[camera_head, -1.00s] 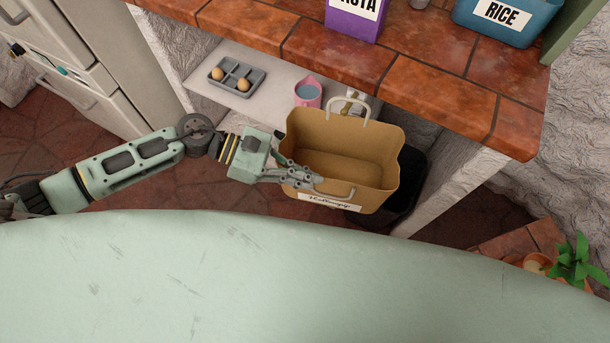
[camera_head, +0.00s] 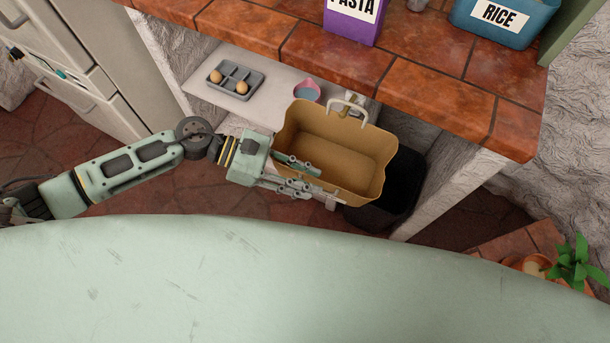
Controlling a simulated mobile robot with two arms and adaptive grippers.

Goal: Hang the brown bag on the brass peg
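The brown bag (camera_head: 345,155) hangs upright below the counter's edge, its open top facing me. Its far pale handle (camera_head: 361,104) stands up at the brass peg (camera_head: 344,111). The peg's tip shows within the handle loop; whether the handle bears on it I cannot tell. My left gripper (camera_head: 314,181) is at the bag's near left rim, its fingers spread apart, one over the bag's opening and one along its near outside. The near handle is mostly hidden. My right gripper is out of view.
A dark bin (camera_head: 405,185) stands under the counter (camera_head: 420,75), behind and right of the bag. A pink mug (camera_head: 305,90) and a grey tray (camera_head: 222,90) with brown balls sit on the shelf left of the peg. A plant (camera_head: 573,262) is at lower right.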

